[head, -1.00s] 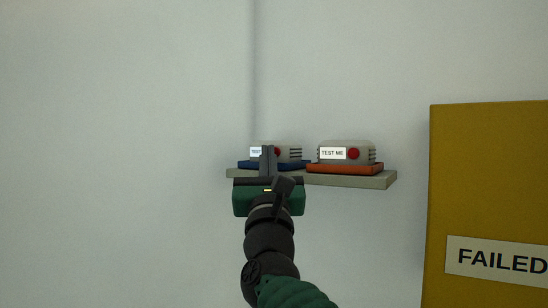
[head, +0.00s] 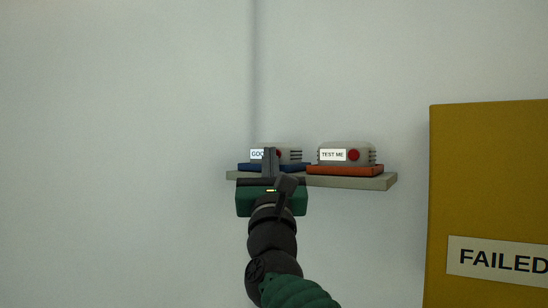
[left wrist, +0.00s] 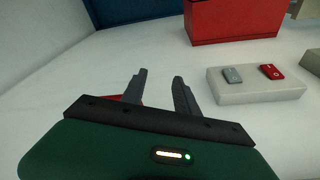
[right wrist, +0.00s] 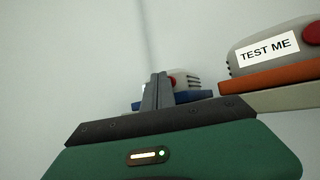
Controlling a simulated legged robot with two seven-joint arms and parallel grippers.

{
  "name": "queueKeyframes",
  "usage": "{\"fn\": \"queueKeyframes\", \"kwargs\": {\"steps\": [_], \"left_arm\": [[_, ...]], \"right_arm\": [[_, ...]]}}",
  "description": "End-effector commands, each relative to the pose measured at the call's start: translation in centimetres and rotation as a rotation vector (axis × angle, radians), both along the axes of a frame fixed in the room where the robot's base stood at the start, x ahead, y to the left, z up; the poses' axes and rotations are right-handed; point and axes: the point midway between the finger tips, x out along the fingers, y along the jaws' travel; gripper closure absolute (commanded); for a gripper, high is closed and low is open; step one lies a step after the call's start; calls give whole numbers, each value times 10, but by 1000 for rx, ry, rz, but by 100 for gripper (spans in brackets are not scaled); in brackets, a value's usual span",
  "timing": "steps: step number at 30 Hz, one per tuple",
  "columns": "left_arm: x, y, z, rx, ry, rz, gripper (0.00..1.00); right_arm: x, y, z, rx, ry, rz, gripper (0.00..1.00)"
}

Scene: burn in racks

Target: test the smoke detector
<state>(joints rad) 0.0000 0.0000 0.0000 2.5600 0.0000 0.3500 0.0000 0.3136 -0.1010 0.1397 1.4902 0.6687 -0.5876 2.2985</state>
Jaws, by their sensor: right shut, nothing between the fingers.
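Two pale grey smoke detectors stand on a wall shelf (head: 360,182). The left detector (head: 291,154) sits on a blue base (head: 246,168); its label is partly hidden by my fingers, with "GOO" readable. The right detector (head: 368,148) sits on an orange base (head: 345,170) and reads "TEST ME" beside a red button (head: 354,155). My right gripper (head: 269,149) is shut and empty, its fingertips in front of the left detector's red button (right wrist: 174,80). Contact cannot be told. My left gripper (left wrist: 159,77) is open and empty above a white surface, away from the shelf.
A yellow panel or box (head: 490,180) labelled "FAILED" stands at the right of the head view. The left wrist view shows a red box (left wrist: 235,22), a blue box (left wrist: 130,10) and a white block (left wrist: 255,92) with a grey and a red switch. The wall left of the shelf is bare.

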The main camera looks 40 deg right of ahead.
Motion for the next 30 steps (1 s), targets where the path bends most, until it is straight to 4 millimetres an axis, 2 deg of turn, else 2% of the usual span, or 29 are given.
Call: {"fn": "queueKeyframes", "kwargs": {"steps": [14,24,30], "left_arm": [[0,0,-2,0,0,0,64],[0,0,-9,0,0,0,64],[0,0,-9,0,0,0,64]], "right_arm": [[1,-2,0,0,0,-1,100],[-6,12,-1,0,-2,1,100],[-7,13,0,-1,-1,0,100]]}}
